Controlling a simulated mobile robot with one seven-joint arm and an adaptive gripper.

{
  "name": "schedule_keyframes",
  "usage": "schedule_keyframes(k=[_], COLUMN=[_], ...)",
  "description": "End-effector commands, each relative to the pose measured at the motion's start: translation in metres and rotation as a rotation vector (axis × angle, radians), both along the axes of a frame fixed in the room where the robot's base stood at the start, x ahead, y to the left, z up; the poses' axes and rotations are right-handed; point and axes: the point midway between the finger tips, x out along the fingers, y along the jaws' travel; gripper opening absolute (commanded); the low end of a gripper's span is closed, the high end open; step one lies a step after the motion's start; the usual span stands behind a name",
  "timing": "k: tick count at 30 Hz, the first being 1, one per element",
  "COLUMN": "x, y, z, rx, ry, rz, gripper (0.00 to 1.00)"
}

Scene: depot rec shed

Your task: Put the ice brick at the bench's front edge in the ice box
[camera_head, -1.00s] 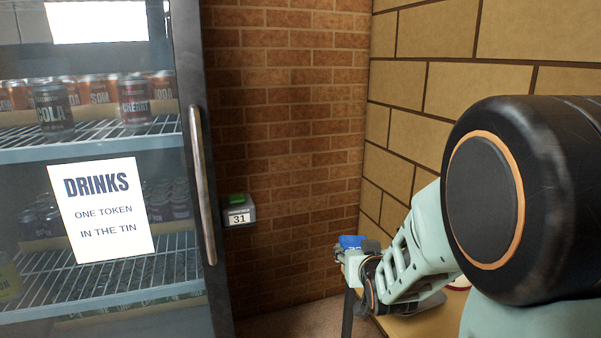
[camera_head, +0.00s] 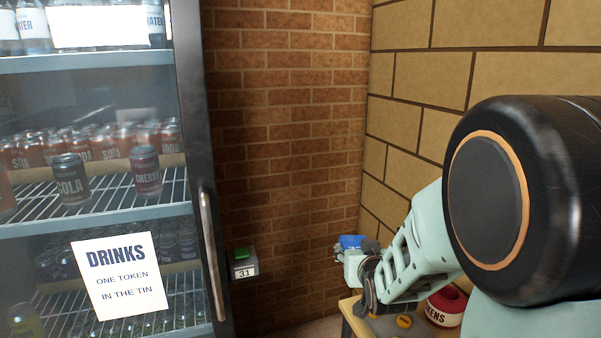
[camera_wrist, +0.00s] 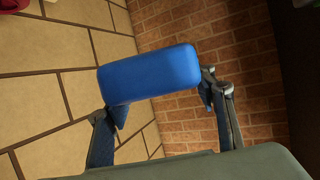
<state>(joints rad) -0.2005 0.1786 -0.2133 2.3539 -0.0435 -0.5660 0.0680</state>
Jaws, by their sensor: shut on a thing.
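A blue ice brick (camera_wrist: 150,73) is held between the two fingers of my gripper (camera_wrist: 163,105) in the wrist view. In the head view my gripper (camera_head: 350,250) is at the lower middle right, with the blue brick (camera_head: 351,241) showing at its end. The brick is up in the air, in front of the brick wall and above the bench (camera_head: 352,318) level. Most of the bench is hidden by my arm. I cannot see the ice box in these frames.
A drinks fridge (camera_head: 193,120) with a glass door and a handle stands at the left. A red tin (camera_head: 446,306) and a grey item with an orange knob (camera_head: 403,321) stand on the bench.

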Motion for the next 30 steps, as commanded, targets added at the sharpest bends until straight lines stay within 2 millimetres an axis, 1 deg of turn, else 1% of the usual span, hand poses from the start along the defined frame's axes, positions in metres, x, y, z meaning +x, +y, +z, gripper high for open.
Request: schedule_keyframes(k=[1, 6, 9, 30], x=[0.001, 0.000, 0.001, 0.001], y=[0.000, 0.000, 0.000, 0.000], z=[0.017, 0.034, 0.039, 0.041], rx=[0.000, 0.000, 0.000, 0.000], ry=[-0.003, -0.003, -0.003, -0.003], rz=[0.000, 0.000, 0.000, 0.000], gripper=[0.17, 0.17, 0.17, 0.17])
